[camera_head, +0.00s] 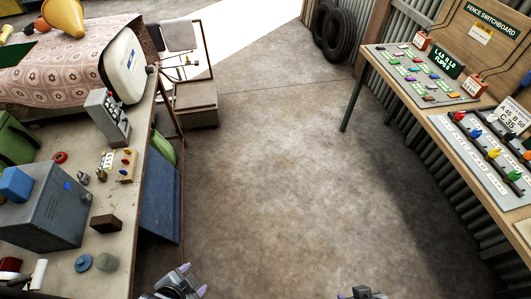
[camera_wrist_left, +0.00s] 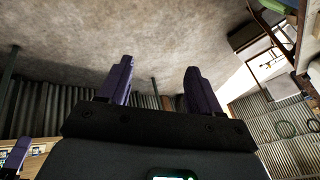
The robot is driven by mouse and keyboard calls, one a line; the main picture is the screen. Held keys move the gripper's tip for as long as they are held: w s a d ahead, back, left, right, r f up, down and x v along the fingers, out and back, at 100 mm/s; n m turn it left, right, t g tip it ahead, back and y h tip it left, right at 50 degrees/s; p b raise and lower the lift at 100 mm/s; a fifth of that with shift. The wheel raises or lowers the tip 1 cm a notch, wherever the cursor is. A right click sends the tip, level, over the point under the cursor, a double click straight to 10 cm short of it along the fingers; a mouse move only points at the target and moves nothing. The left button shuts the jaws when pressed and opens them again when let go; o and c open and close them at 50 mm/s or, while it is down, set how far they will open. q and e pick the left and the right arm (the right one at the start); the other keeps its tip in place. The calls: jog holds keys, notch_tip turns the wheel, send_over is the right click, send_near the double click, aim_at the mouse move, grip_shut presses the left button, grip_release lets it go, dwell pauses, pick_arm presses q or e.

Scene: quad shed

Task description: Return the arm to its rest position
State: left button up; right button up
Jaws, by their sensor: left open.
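My left gripper (camera_head: 193,279) is low in the head view, just right of the left bench, over the bare floor. Its two purple fingers are apart with nothing between them. They also show open and empty in the left wrist view (camera_wrist_left: 160,66). My right gripper (camera_head: 360,293) shows only as a dark part at the bottom edge of the head view. Neither gripper is seen touching anything.
A cluttered workbench (camera_head: 121,222) with a grey box (camera_head: 42,226) runs along the left. A switchboard bench (camera_head: 422,113) stands at the right. A brown box (camera_head: 197,104) and tyres (camera_head: 335,32) are farther back. The concrete floor (camera_head: 280,170) between the benches is clear.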

pick_arm(q)
jog(key=s+a+r+n+g+p, duration=0.1)
jog(key=r+n+p, duration=0.3)
jog(key=r+p, duration=0.6)
jog(key=s+a+r+n+g+p, duration=0.1)
jog(key=s+r+n+p, duration=0.1)
jog(key=r+p, duration=0.8)
jog(key=shift+r+n+y+p, duration=0.15)
jog(key=shift+n+y+p, duration=0.25)
jog(key=shift+n, duration=0.5)
